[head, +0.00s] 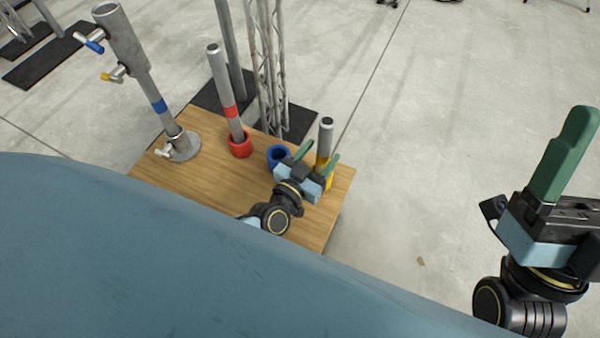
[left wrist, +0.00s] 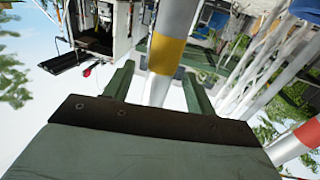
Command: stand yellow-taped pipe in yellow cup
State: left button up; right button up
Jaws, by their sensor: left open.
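The yellow-taped pipe (head: 325,136) stands upright in the yellow cup (head: 329,183) at the right end of the wooden board, the cup partly hidden by my gripper. My left gripper (head: 319,154) is open at the height of the yellow band, its fingers on either side of the pipe. In the left wrist view the pipe (left wrist: 168,50) with its yellow band runs between the two green fingers, with gaps beside it. My right gripper (head: 571,150) is away from the board at the right; its fingers overlap, so its opening does not show.
A red-taped pipe (head: 219,72) stands in a red cup (head: 240,146). An empty blue cup (head: 278,155) is close by my left gripper. A blue-taped pipe (head: 158,105) rises from a round metal base (head: 183,148) at the left. Truss and poles stand behind the wooden board (head: 215,178).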

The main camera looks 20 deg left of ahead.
pick_arm(q)
jog(key=s+a+p, duration=0.1)
jog(key=s+p, duration=0.1)
jog(key=s, duration=0.7)
jog(key=shift+a+p, duration=0.35)
jog(key=shift+p, duration=0.05)
pick_arm(e)
jog(key=w+g, duration=0.1)
jog(key=w+f+g+h, duration=0.1)
jog(key=w+g, duration=0.1)
jog(key=w+a+g, duration=0.1)
jog(key=shift+w+a+f+g, duration=0.1)
jog(key=shift+w+f+g, duration=0.1)
jog(key=shift+f+g, duration=0.2)
pick_arm(q)
jog(key=shift+r, duration=0.1)
